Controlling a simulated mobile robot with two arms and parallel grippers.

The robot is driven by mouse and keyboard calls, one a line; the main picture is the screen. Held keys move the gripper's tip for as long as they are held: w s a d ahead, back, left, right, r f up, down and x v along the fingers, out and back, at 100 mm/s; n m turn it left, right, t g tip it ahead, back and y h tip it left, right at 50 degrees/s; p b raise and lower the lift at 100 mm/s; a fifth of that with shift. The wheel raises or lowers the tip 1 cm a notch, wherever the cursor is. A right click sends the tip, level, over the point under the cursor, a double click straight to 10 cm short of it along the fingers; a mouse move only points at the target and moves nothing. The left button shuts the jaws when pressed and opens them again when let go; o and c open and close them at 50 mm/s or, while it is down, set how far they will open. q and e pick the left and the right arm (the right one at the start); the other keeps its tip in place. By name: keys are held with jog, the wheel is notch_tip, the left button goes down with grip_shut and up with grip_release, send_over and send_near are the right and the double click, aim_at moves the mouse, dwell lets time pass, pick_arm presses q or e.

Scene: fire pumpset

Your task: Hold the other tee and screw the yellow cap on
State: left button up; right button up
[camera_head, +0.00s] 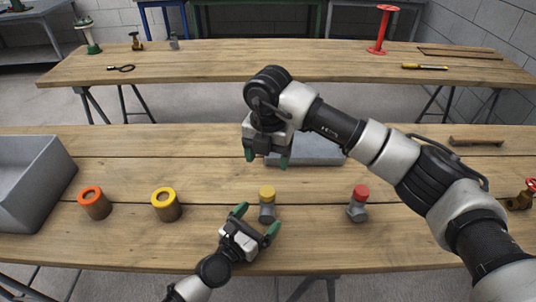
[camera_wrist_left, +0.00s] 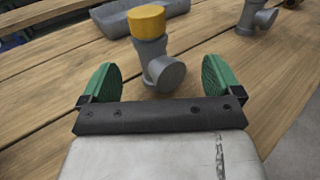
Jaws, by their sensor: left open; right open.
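A grey tee (camera_head: 267,213) stands upright near the front of the near table with the yellow cap (camera_head: 267,192) on its top; how far it is screwed on cannot be told. My left gripper (camera_head: 256,220) is open just in front of this tee. In the left wrist view the tee (camera_wrist_left: 152,58) and yellow cap (camera_wrist_left: 147,22) stand ahead between the green fingers, with the side branch facing me. My right gripper (camera_head: 267,156) is open and empty, pointing down above and behind the yellow cap. Another grey tee (camera_head: 357,211) with a red cap (camera_head: 361,191) stands to the right.
A grey bin (camera_head: 35,182) is at the left edge. A grey tray (camera_head: 318,151) lies behind my right gripper. A hammer (camera_head: 475,141) and a red-handled valve (camera_head: 520,200) are at right.

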pick_arm(q)
jog(key=v, duration=0.6)
jog(key=shift+s+a+b, duration=0.2)
jog(key=shift+s+b, duration=0.05)
jog(key=shift+b, duration=0.15)
